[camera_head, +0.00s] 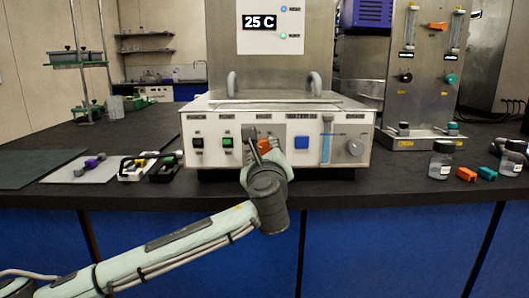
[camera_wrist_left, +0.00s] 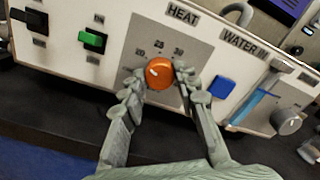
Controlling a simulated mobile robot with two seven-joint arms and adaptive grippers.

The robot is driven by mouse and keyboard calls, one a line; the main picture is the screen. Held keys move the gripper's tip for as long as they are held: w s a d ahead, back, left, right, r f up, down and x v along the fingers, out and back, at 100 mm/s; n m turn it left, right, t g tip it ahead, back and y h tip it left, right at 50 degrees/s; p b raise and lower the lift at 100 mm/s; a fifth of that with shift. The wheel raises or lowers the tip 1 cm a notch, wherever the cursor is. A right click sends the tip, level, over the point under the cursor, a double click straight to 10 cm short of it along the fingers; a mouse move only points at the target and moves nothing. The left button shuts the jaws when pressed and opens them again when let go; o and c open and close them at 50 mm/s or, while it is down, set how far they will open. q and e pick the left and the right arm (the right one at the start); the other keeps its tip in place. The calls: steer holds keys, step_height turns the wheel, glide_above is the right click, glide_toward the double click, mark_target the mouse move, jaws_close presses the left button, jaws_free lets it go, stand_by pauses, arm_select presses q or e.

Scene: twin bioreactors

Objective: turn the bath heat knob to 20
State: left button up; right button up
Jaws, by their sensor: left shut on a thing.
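The orange heat knob (camera_wrist_left: 159,73) sits on a grey plate under the word HEAT on the white bath panel (camera_head: 188,152). Marks around it include 20, 25 and 30. A small white mark shows on the knob's face; I cannot tell which number it points to. In the head view the knob (camera_head: 264,145) is partly hidden by my left gripper (camera_head: 262,147). The left gripper (camera_wrist_left: 158,78) is shut on the knob, one finger on each side. The display (camera_head: 260,22) above the bath reads 25 C. My right gripper is in neither view.
A green switch (camera_wrist_left: 92,41) and a black switch are left of the knob. A blue button (camera_wrist_left: 222,87), a water tube and a grey knob (camera_wrist_left: 286,121) are right of it.

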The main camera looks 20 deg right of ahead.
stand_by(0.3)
arm_select(q)
steer(key=o, duration=1.2)
steer(key=shift+c, duration=0.2)
steer(key=v, duration=1.2)
